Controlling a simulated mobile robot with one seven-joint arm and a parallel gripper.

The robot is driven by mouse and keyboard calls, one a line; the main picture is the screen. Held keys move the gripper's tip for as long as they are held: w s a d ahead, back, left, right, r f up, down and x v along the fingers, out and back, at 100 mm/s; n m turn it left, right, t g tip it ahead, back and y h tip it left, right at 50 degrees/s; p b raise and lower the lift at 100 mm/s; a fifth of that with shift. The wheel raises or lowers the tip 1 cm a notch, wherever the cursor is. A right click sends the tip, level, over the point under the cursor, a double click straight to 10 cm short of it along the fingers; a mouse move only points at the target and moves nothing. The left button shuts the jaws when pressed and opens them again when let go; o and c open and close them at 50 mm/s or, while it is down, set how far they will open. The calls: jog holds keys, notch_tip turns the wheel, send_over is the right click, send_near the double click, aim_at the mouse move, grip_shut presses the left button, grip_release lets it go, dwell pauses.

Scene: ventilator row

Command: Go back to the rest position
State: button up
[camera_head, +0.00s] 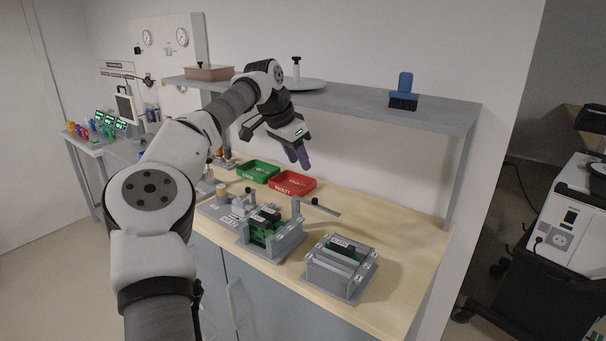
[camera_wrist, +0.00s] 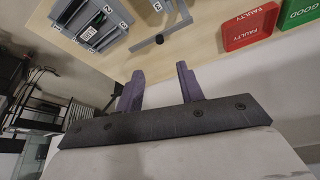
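My gripper (camera_head: 301,160) hangs in the air above the workbench, below shelf height, with its purple fingers pointing down. In the wrist view my gripper (camera_wrist: 160,74) shows its two fingers apart with nothing between them. My arm reaches from the lower left of the head view across the bench to the gripper. The bench top (camera_head: 393,262) lies below it.
A shelf (camera_head: 350,97) behind carries a blue brush (camera_head: 404,92), a plate (camera_head: 303,84) and a tray (camera_head: 209,73). The bench holds a red bin (camera_head: 293,184), a green bin (camera_head: 258,171) and two grey fixtures (camera_head: 341,267) (camera_head: 271,235). A wheeled machine (camera_head: 565,235) stands right.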

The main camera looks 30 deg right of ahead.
jog(key=shift+a+r, duration=0.15)
jog(key=shift+r, duration=0.2)
dwell(0.3)
